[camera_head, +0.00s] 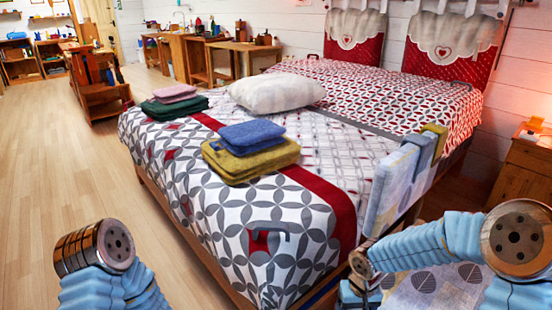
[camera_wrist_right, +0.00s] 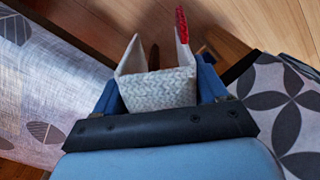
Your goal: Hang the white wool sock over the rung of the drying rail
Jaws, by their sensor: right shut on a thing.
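In the right wrist view my right gripper (camera_wrist_right: 158,78) is shut on the white wool sock (camera_wrist_right: 160,92). The sock is white knit, with pale flaps standing up beyond the blue fingers and a red tip (camera_wrist_right: 182,24) at the upper right. In the head view my right arm reaches in at the lower right; its gripper and the sock cannot be made out there. My left arm shows at the lower left, but its gripper is out of view.
A bed (camera_head: 300,190) fills the middle, with folded towels (camera_head: 250,160) and a white pillow (camera_head: 277,93) on it. Cloths hang along its right side, one pale patterned (camera_head: 390,190). A nightstand (camera_head: 522,170) stands at the right. The wooden floor at left is clear.

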